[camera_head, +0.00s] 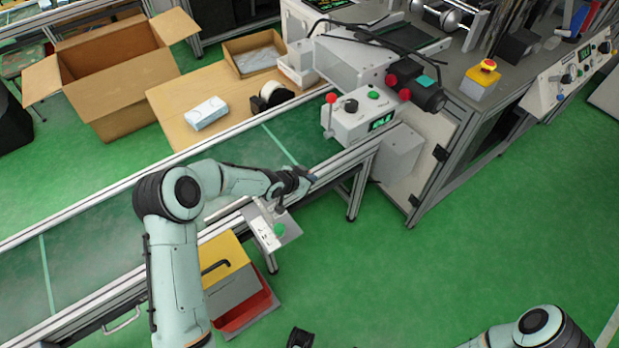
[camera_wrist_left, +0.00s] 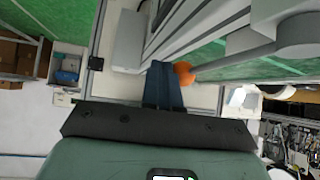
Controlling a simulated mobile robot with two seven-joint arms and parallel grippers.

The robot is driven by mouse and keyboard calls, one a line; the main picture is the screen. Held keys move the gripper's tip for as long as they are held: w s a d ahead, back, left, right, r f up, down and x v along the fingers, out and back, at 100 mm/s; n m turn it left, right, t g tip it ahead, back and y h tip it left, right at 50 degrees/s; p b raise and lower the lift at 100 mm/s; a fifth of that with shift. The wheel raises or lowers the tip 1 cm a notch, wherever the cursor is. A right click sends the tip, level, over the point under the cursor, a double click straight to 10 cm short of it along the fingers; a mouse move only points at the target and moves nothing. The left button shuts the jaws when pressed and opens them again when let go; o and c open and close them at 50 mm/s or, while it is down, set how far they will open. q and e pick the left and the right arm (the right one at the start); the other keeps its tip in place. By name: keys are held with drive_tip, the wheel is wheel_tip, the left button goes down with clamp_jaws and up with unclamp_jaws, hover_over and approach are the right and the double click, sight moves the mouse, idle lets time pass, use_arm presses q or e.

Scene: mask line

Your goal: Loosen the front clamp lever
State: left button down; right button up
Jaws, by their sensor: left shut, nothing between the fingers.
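My left gripper (camera_head: 312,178) is at the near rail of the conveyor (camera_head: 335,160), below the control box. In the left wrist view its dark fingers (camera_wrist_left: 163,72) are closed together with nothing between them. An orange part (camera_wrist_left: 184,73), possibly the clamp lever, shows just right of the fingertips. I cannot tell whether they touch. Neither orange part can be made out in the head view, where the gripper covers that spot. A dark piece at the bottom edge may be my right gripper (camera_head: 300,338); its fingers cannot be made out.
A control box (camera_head: 360,118) with a red-knobbed lever overhangs the conveyor. A small panel with a green button (camera_head: 279,230) sits below my left forearm. A yellow-topped bin (camera_head: 224,265) stands beside it. The green floor (camera_head: 430,270) at right is clear.

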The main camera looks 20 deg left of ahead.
use_arm(q)
drive_tip(key=shift+s+a+p, duration=0.5)
drive_tip(key=shift+s, duration=0.2)
idle(0.3)
drive_tip(key=p+v, duration=0.4)
drive_tip(key=v, duration=0.9)
drive_tip(key=shift+s+r, duration=0.1)
drive_tip(key=shift+s, duration=0.05)
